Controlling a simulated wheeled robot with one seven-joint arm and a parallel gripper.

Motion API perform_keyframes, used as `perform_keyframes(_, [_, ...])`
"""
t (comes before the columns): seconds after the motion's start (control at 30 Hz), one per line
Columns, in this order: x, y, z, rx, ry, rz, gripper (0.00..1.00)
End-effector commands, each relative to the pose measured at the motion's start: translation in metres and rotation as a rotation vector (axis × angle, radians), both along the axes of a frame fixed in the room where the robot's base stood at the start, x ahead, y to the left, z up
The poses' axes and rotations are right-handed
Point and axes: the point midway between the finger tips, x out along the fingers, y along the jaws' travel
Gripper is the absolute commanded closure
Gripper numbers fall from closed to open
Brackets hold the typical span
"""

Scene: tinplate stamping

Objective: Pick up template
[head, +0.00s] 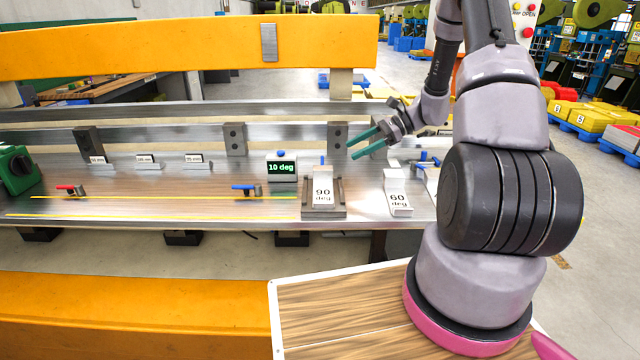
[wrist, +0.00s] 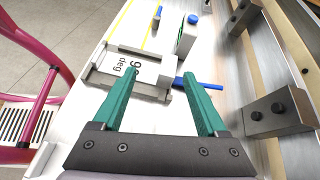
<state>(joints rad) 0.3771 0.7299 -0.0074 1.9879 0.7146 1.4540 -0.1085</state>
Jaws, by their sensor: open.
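The white template marked "90 deg" (head: 322,190) sits upright in a grey metal holder (head: 308,212) on the steel bench. A second white template marked "60 deg" (head: 398,197) stands to its right. My gripper (head: 361,146) is open and empty, above the bench and to the right of the 90 deg template. In the wrist view the green fingers (wrist: 158,80) are spread, and the 90 deg template (wrist: 140,68) lies ahead, between and beyond the fingertips. A blue lever (wrist: 205,84) shows close to the right fingertip.
A display reading "10 deg" (head: 281,168) stands left of the template. A metal block (head: 338,136) rises behind it, and it shows at right in the wrist view (wrist: 279,112). Small labelled blocks (head: 148,162) line the bench. A yellow beam (head: 190,48) crosses behind; a wooden top (head: 340,310) lies in front.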

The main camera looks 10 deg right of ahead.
Motion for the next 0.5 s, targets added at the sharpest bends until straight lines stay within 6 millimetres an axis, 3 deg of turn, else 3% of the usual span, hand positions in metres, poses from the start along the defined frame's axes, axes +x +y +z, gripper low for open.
perform_keyframes(0.03, [0.004, -0.005, -0.017, 0.032, 0.030, -0.033, 0.25])
perform_keyframes(0.1, [0.008, -0.009, -0.032, 0.068, 0.058, -0.069, 0.25])
perform_keyframes(0.27, [0.013, -0.014, -0.052, 0.114, 0.092, -0.119, 0.25])
perform_keyframes(0.5, [0.019, 0.013, -0.066, 0.123, 0.097, -0.124, 0.25])
